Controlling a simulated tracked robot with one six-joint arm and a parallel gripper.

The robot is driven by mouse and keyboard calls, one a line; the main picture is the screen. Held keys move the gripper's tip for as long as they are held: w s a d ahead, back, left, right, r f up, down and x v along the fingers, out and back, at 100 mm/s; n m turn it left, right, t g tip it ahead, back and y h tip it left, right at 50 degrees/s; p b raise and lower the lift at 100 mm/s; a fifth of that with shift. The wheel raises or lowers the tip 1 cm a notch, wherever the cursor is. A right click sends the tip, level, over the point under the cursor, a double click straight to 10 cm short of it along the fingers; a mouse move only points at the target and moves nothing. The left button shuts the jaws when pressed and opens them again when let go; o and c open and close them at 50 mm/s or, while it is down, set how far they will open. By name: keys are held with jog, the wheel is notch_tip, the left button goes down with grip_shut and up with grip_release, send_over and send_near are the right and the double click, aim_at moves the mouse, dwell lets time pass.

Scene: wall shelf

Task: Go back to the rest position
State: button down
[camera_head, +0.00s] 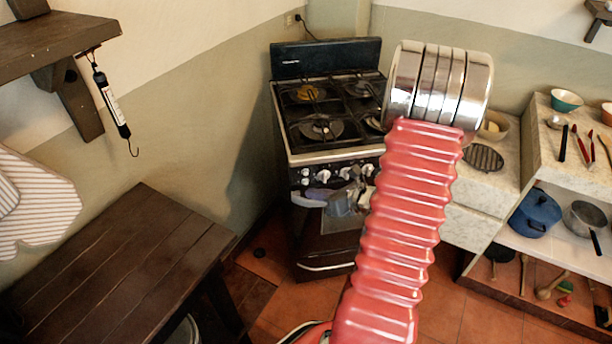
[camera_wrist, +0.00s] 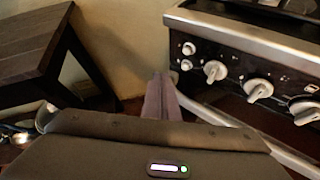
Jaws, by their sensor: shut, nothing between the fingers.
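My gripper (camera_head: 318,194) is in front of the stove's knob panel in the head view, partly behind my red ribbed arm. In the wrist view its two purple-grey fingers (camera_wrist: 161,88) are together with nothing between them. They point towards the gap between the dark wooden table and the stove. The stove (camera_head: 326,145) is black and steel with several white knobs. It also shows at the right of the wrist view (camera_wrist: 240,38). I cannot tell from these views how far the fingers are from the stove front.
A dark wooden table (camera_head: 110,270) stands at the lower left. A wall shelf (camera_head: 55,42) with a hanging scale (camera_head: 112,103) is above it. A counter (camera_head: 575,150) at the right holds bowls and utensils, with a blue pot (camera_head: 537,212) below. Some tiled floor (camera_head: 280,310) is clear.

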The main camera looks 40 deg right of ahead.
dwell(0.4)
jog(key=s+a+r+n+g+y, duration=0.25)
jog(key=s+a+n+g, duration=0.25)
jog(key=a+n, duration=0.45)
jog(key=s+a+r+n+g+y, duration=0.1)
jog(key=s+a+r+n+g, duration=0.25)
jog(key=a+n, duration=0.65)
jog(key=s+a+r+n+t+h, duration=0.1)
jog(key=s+a+r+n+h, duration=0.1)
jog(key=a+r+n, duration=0.4)
jog(key=s+a+r+n+t+h, duration=0.1)
jog(key=a+r+n, duration=0.4)
jog(key=r+n, duration=0.5)
jog(key=shift+s+a+r+n+h, duration=0.4)
jog(key=shift+s+n+h, duration=0.45)
jog(key=shift+h, duration=0.3)
jog(key=shift+d, duration=0.1)
